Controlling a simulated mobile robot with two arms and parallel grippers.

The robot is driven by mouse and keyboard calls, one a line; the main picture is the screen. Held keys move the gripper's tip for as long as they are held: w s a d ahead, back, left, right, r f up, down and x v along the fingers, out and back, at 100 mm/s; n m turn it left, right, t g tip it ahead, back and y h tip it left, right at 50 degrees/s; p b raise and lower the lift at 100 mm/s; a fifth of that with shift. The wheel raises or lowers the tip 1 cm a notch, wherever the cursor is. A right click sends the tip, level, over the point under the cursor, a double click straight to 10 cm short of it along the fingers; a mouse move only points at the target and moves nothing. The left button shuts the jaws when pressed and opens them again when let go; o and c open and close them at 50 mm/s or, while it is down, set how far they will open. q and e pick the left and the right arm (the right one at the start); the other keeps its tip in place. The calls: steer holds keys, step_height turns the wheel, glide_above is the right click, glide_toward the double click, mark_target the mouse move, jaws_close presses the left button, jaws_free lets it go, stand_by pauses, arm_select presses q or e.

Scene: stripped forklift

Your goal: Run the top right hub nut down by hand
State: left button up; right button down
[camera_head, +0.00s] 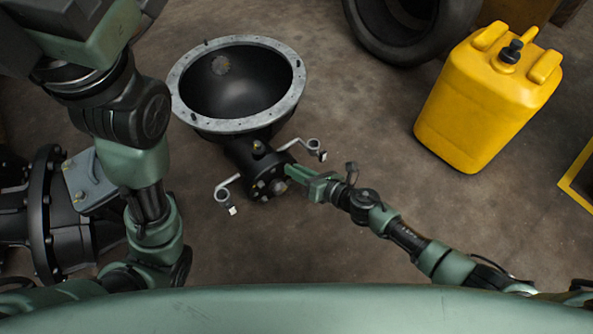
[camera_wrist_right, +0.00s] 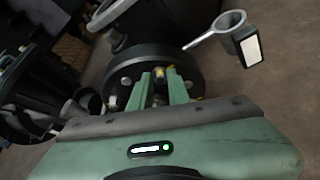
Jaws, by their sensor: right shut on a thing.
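The black hub (camera_head: 254,161) sticks out toward me below a large grey-rimmed bowl-shaped housing. Its round end face carries several studs and nuts. My right gripper (camera_head: 289,172) reaches in from the right, its fingertips at the upper right of that face. In the right wrist view the hub face (camera_wrist_right: 190,88) lies just ahead. My two green fingers (camera_wrist_right: 161,77) are shut on a small nut with a yellowish tip (camera_wrist_right: 159,72), partly hidden between them. Other nuts (camera_wrist_right: 126,81) show beside the fingers. My left arm is raised at the left; its gripper is out of view.
Two bent arms with ring ends, left (camera_head: 223,194) and right (camera_head: 313,145), flank the hub; the right one is close above my gripper. A yellow canister (camera_head: 487,100) and a tyre (camera_head: 408,30) stand at the upper right. A black flanged part (camera_head: 47,213) is at the left.

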steer(key=c, duration=1.5)
jaws_free()
steer(key=shift+c, duration=0.2)
